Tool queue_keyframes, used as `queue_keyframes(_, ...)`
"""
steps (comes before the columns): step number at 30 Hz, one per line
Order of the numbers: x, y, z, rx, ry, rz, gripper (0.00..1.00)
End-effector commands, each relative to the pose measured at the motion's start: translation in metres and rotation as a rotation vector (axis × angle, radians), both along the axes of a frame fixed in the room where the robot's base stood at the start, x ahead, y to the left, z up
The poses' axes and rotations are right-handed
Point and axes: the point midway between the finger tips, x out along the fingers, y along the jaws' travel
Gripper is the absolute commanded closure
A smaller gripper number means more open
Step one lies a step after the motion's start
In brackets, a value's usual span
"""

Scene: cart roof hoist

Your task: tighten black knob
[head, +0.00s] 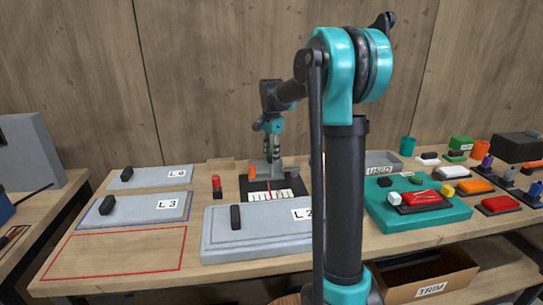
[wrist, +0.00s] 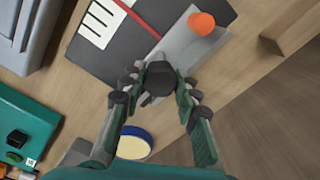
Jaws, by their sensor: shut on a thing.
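The black knob (wrist: 160,78) is between my gripper's fingers in the wrist view, beside a grey metal plate (wrist: 186,55). My gripper (wrist: 158,90) is shut on it, one finger on each side. In the head view my gripper (head: 272,154) points down at the grey fixture (head: 264,171) on a black mat with a white scale. The knob is too small and covered to make out there. An orange round cap (wrist: 201,23) sits at the plate's other end in the wrist view.
A red cylinder (head: 216,185) stands left of the mat. Right are a USED tray (head: 384,159) and a teal board (head: 440,213). A wooden wall closes the back.

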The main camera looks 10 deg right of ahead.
Motion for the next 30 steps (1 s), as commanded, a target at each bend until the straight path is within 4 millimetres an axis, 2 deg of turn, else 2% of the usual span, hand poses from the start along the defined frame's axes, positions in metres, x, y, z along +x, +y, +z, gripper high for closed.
queue_keyframes(18,0.0014,0.0003,0.0012,0.001,-0.003,-0.578,0.98)
queue_keyframes(30,0.0016,0.0004,0.0012,0.002,-0.002,-0.849,0.98)
